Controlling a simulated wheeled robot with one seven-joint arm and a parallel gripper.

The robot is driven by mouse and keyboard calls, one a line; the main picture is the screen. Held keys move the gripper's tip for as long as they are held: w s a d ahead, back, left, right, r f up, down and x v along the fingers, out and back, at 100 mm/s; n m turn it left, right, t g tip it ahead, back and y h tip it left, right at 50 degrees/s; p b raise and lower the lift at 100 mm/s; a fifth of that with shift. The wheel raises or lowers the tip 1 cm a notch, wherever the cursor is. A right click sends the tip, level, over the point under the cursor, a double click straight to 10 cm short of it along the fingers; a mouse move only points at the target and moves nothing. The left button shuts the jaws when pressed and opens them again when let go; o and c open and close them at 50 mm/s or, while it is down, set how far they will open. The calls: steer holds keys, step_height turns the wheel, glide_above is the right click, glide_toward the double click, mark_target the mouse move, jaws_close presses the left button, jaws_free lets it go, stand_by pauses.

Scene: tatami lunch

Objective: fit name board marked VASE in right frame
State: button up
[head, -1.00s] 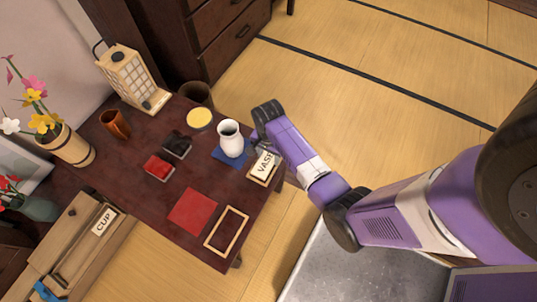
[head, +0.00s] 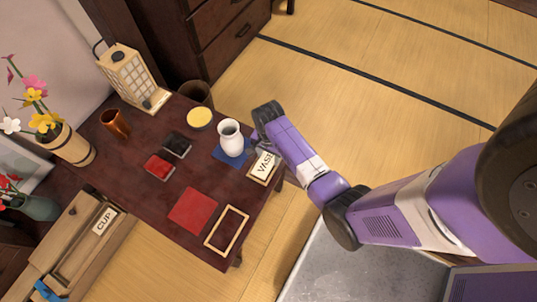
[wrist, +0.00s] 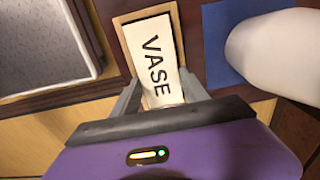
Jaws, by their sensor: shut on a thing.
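The white name board marked VASE (wrist: 152,58) lies over the right wooden frame (wrist: 118,26) at the table edge. In the wrist view it looks slightly turned against the frame, and dark gaps show along its sides. I cannot tell whether it lies flat inside. The board also shows in the head view (head: 263,162), partly behind my arm. My gripper (wrist: 160,82) is shut on the near end of the board, one finger on each side. The left frame (head: 227,231) is empty, beside a red mat (head: 193,210).
A white vase (head: 230,138) stands on a blue mat (head: 222,157) close to the board. Black and red boxes, a yellow-topped round thing, a brown cup (head: 115,123) and a lantern stand farther back. A CUP board (head: 104,220) lies in the wooden box at left.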

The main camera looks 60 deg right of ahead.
stand_by(0.3)
steer(key=o, duration=1.4)
steer(key=shift+o, duration=0.2)
step_height(320, 180, up, 8)
steer(key=shift+f+p, duration=0.1)
steer(key=shift+p, duration=0.85)
steer(key=shift+f, duration=0.1)
